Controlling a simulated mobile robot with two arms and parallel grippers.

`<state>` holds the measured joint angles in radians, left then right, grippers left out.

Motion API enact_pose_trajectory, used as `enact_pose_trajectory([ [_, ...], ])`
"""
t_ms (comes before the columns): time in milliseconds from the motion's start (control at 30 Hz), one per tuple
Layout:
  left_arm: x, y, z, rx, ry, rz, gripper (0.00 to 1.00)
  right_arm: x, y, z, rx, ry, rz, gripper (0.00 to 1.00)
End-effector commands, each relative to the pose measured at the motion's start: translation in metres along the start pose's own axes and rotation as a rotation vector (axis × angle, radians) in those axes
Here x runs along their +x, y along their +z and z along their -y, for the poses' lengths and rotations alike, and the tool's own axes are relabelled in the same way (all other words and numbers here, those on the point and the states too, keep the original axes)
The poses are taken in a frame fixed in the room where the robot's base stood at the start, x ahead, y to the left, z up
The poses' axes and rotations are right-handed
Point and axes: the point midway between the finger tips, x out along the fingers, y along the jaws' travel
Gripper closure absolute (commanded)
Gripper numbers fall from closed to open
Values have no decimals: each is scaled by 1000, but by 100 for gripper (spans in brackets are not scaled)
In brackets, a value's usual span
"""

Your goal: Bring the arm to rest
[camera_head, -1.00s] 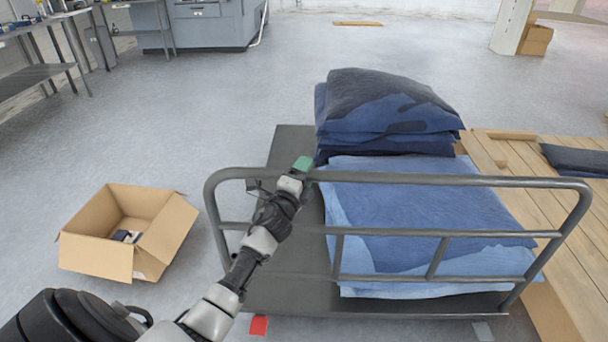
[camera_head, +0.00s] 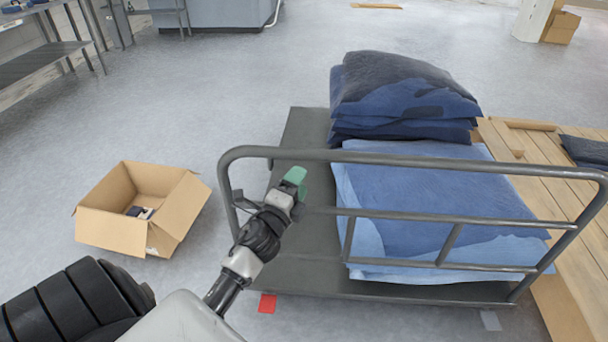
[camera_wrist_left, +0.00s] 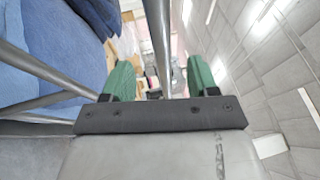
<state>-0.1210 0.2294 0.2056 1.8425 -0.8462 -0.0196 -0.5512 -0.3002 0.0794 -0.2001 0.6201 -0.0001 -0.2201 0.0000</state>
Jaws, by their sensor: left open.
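My left arm comes in from the lower left in the head view. Its gripper (camera_head: 298,182) with green fingertips is in front of the cart's rail, near its left end. In the left wrist view the two green fingers of the gripper (camera_wrist_left: 155,80) are spread apart. A grey rail (camera_wrist_left: 160,40) shows between them in that picture; I cannot tell if it touches them. No cloth is held. My right gripper is in neither view.
A grey flatbed cart (camera_head: 300,135) with a tubular rail (camera_head: 400,160) carries stacked blue denim pieces (camera_head: 430,195). An open cardboard box (camera_head: 110,230) stands on the floor to the left. A wooden pallet (camera_head: 575,210) is at the right. Floor between box and cart is clear.

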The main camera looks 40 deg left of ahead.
Motion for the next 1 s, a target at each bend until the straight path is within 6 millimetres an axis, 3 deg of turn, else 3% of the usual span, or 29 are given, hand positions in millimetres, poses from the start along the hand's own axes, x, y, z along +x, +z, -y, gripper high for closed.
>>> enact_pose_trajectory([
  [533, -1, 0, 0, 0, 1, 0, 41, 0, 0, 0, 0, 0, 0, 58],
  [633, -2, -1, -10, -23, 27, 1, 41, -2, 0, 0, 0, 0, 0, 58],
  [733, -10, -6, -43, -108, 118, 7, 41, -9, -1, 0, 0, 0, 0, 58],
  [833, -30, -18, -100, -250, 276, 27, 41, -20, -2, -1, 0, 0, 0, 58],
  [1000, -100, -45, -207, -516, 594, 122, 41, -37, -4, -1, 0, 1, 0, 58],
])
